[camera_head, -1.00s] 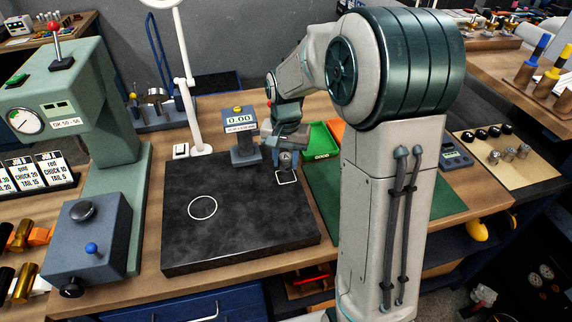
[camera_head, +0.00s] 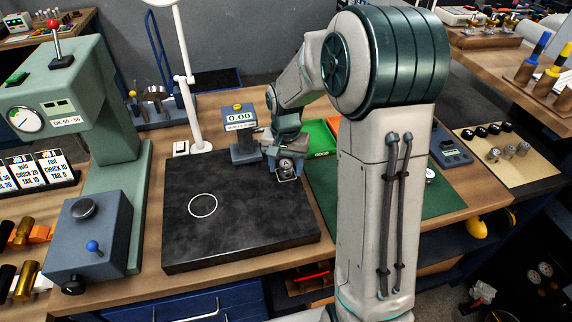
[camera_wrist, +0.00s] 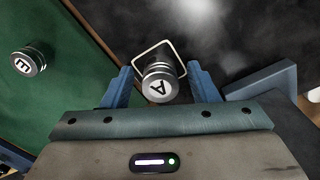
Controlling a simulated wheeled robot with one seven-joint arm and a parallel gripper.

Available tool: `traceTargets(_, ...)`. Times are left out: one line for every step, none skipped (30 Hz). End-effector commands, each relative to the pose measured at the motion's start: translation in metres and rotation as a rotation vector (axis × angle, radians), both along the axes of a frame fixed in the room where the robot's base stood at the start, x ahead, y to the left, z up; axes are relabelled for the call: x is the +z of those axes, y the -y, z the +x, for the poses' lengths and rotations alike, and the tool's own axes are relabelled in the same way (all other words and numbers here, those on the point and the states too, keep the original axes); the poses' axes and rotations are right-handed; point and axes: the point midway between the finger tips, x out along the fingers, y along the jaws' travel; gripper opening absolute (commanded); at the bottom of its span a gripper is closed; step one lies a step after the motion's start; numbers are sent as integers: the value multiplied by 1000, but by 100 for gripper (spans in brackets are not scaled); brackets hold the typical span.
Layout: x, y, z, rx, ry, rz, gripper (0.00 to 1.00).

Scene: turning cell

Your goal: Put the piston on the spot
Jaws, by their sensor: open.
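A silver piston (camera_wrist: 160,84) marked A stands at the white square outline (camera_wrist: 158,52) on the black surface plate (camera_head: 232,240). In the wrist view it lies between the two blue fingers of my gripper (camera_wrist: 160,72). The fingers are open, with a gap visible on each side of the piston. In the head view my gripper (camera_head: 286,168) is low at the plate's back right and mostly hides the piston. A white circle outline (camera_head: 203,206) lies on the plate to the left, with nothing in it.
Another piston (camera_wrist: 28,60), marked E, stands on the green mat (camera_head: 445,200) right of the plate. A green press (camera_head: 110,130) stands left. The plate's middle is clear.

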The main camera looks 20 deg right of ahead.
Motion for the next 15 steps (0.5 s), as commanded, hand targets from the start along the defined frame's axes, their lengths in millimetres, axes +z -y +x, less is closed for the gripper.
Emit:
traceTargets(3,0,0,0,0,0,54)
traceTargets(4,0,0,0,0,0,54)
traceTargets(7,0,1,0,2,0,54)
traceTargets(11,0,1,-1,4,0,54)
traceTargets(15,0,1,-1,5,0,54)
traceTargets(22,0,1,-1,5,0,54)
traceTargets(29,0,1,-1,6,-1,54)
traceTargets(35,0,1,-1,8,-1,54)
traceTargets(44,0,1,0,7,-1,54)
traceTargets(51,0,1,0,7,-1,54)
traceTargets(58,0,1,0,8,-1,54)
traceTargets(67,0,1,0,7,0,54)
traceTargets(74,0,1,0,7,0,54)
traceTargets(80,0,1,0,7,0,54)
traceTargets(87,0,1,0,5,0,54)
